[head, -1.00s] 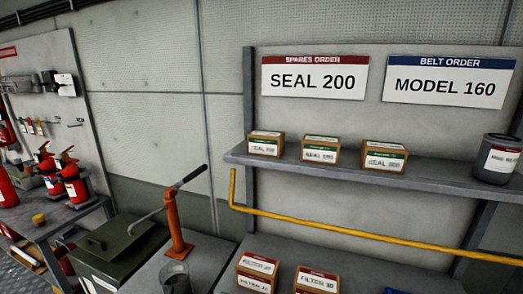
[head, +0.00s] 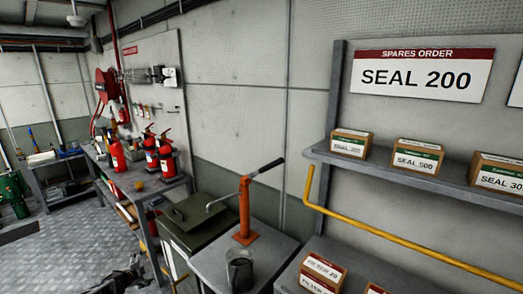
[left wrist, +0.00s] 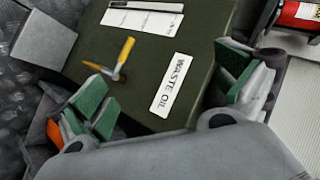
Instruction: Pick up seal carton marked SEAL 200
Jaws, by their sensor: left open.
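Three brown seal cartons with green bands stand on the upper grey shelf (head: 400,175) in the head view. The left carton (head: 350,143) has a label too blurred to read surely. My left gripper (head: 122,283) shows partly at the bottom edge, low and well left of the shelf. In the left wrist view my left gripper (left wrist: 165,88) is open and empty, its green-padded fingers apart above a dark green lid. My right gripper is not seen.
A sign (head: 422,76) reads SPARES ORDER, SEAL 200. A yellow rail (head: 400,245) runs below the shelf front. An orange hand pump (head: 244,210) with a lever stands left of it. The lid (left wrist: 150,55) is marked WASTE OIL. Red extinguishers (head: 158,155) stand on the left bench.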

